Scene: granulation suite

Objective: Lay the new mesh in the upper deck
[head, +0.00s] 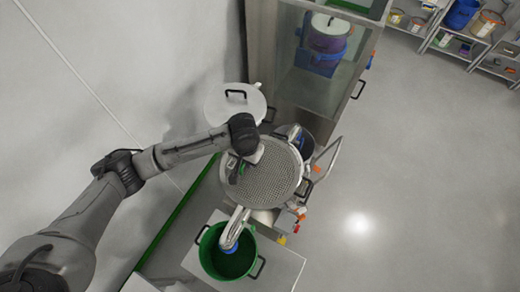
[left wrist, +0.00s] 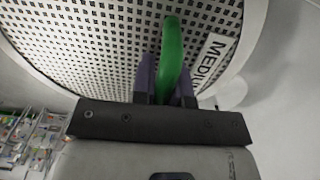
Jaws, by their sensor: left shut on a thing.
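The round perforated mesh (head: 268,187) is a grey disc with a pale rim, over the sifter in the head view. In the left wrist view the mesh (left wrist: 85,40) fills the top, with a white label (left wrist: 213,62) reading "MEDI", the rest cut off. A green handle (left wrist: 173,55) stands on it. My left gripper (left wrist: 166,88) is shut on this handle, its purple fingers on both sides. In the head view my left gripper (head: 238,172) is at the mesh's left edge. The mesh hides the upper deck, so I cannot tell whether it rests there. My right gripper is not in view.
A round lid (head: 228,103) with a black handle is behind the mesh. A metal spout (head: 235,227) points into a green bucket (head: 210,262) in front. A glazed cabinet (head: 290,85) stands behind. Shelves (head: 455,42) are far right; the floor at right is clear.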

